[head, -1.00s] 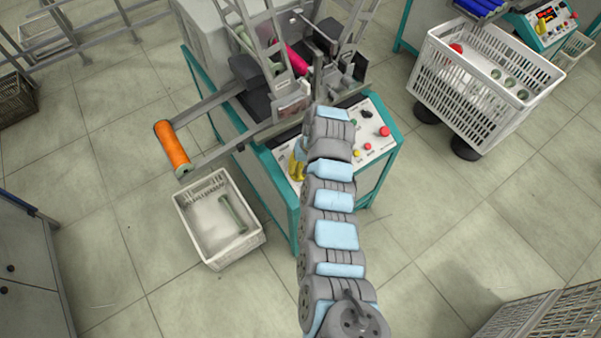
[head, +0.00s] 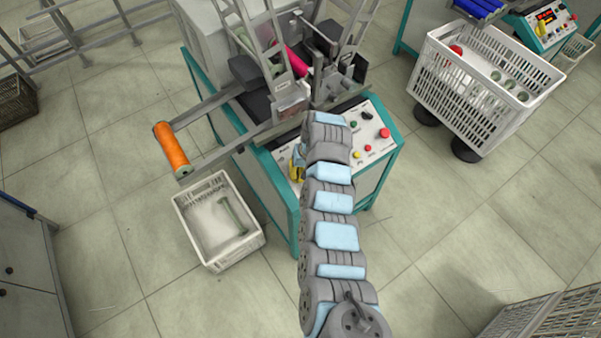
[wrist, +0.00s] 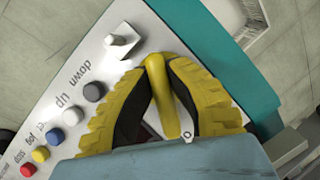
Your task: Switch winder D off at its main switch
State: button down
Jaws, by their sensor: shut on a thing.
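A yellow main switch handle (wrist: 158,88) on the white control panel shows in the wrist view. It points toward the top of the picture, with a white mark like an "O" to the right of its lower end. My gripper (wrist: 163,72) has a yellow-backed, dark-padded finger on each side of the handle and is shut on it. In the head view my gripper (head: 297,166) is at the left front of the winder's panel (head: 374,137), and the handle itself cannot be made out there. I cannot read a winder letter.
The panel has a row of coloured buttons (wrist: 72,116) and a white toggle (wrist: 123,39). In the head view, a red knob (head: 385,133) is at right. An orange bobbin (head: 172,146) sticks out left, above a white crate (head: 206,258). Another crate (head: 470,115) stands right.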

jog(key=shift+r+n+p, duration=0.1)
jog(key=shift+n+p, duration=0.2)
jog(key=shift+p, duration=0.35)
jog(key=shift+r+n+h+p, duration=0.15)
jog(key=shift+n+h+p, duration=0.25)
jog(key=shift+p, duration=0.55)
jog(key=n+h+p, duration=0.1)
jog(key=n+p, duration=0.3)
jog(key=p, duration=0.2)
jog(key=shift+r+t, duration=0.1)
jog(key=shift+t, duration=0.3)
jog(key=n+p, duration=0.1)
jog(key=p, duration=0.1)
jog(key=shift+n+h+p, duration=0.4)
jog(key=shift+f+n+t+h+p, duration=0.2)
jog(key=shift+n+t+p, duration=0.1)
jog(key=shift+n+p, duration=0.5)
jog(key=shift+f+n+t+h+p, duration=0.1)
jog(key=shift+n+t+h+p, duration=0.15)
jog(key=shift+n+p, duration=0.5)
jog(key=shift+f+n+t+p, duration=0.1)
jog(key=shift+n+t+p, duration=0.15)
jog(key=shift+n+p, duration=0.2)
jog(key=c, duration=1)
grip_release()
